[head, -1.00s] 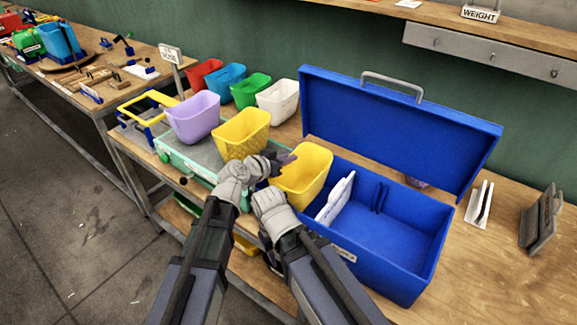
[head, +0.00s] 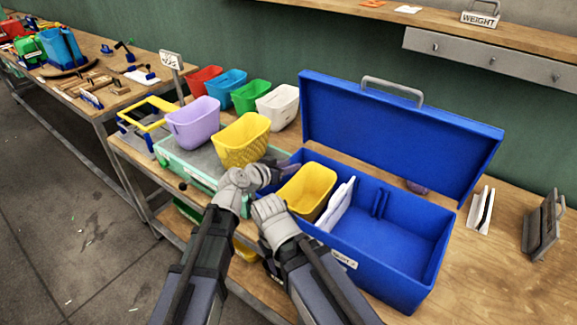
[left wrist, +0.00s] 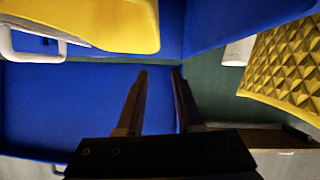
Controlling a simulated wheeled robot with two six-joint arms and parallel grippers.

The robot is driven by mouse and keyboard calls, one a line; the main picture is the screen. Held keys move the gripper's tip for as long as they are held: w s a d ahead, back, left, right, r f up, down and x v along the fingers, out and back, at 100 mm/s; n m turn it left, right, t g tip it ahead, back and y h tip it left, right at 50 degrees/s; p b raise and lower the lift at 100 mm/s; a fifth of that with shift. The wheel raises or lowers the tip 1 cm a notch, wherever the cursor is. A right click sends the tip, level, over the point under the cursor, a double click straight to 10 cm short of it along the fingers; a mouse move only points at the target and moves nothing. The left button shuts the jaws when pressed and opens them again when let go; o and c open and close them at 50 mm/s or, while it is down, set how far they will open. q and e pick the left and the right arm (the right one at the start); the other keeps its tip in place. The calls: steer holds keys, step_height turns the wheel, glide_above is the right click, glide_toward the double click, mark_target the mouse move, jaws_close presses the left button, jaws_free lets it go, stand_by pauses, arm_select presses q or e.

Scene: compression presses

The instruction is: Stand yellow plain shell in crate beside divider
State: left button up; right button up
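The yellow plain shell (head: 309,188) sits low inside the left end of the open blue crate (head: 404,288), left of the white divider (head: 336,205). It looks upright, with its rim near the crate's wall height; its base is hidden. My left gripper (head: 287,162) is by the crate's left corner, at the shell's far left. In the left wrist view its fingers (left wrist: 158,85) are apart with nothing between them, and the shell (left wrist: 90,22) shows above. My right gripper (head: 278,226) is at the shell's near left side; its fingers are hidden.
A yellow patterned shell (head: 241,140) stands left of the crate on a green-edged mat (head: 190,172). The crate's blue lid (head: 395,130) is raised. The crate's right compartment (head: 385,240) is empty.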

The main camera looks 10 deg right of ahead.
arm_select(q)
steer(key=p+v, duration=0.1)
steer(key=v, duration=0.3)
steer(key=p+v, duration=0.2)
steer(key=v, duration=0.2)
steer(key=p+v, duration=0.2)
steer(key=v, duration=0.2)
steer(key=shift+r, duration=0.3)
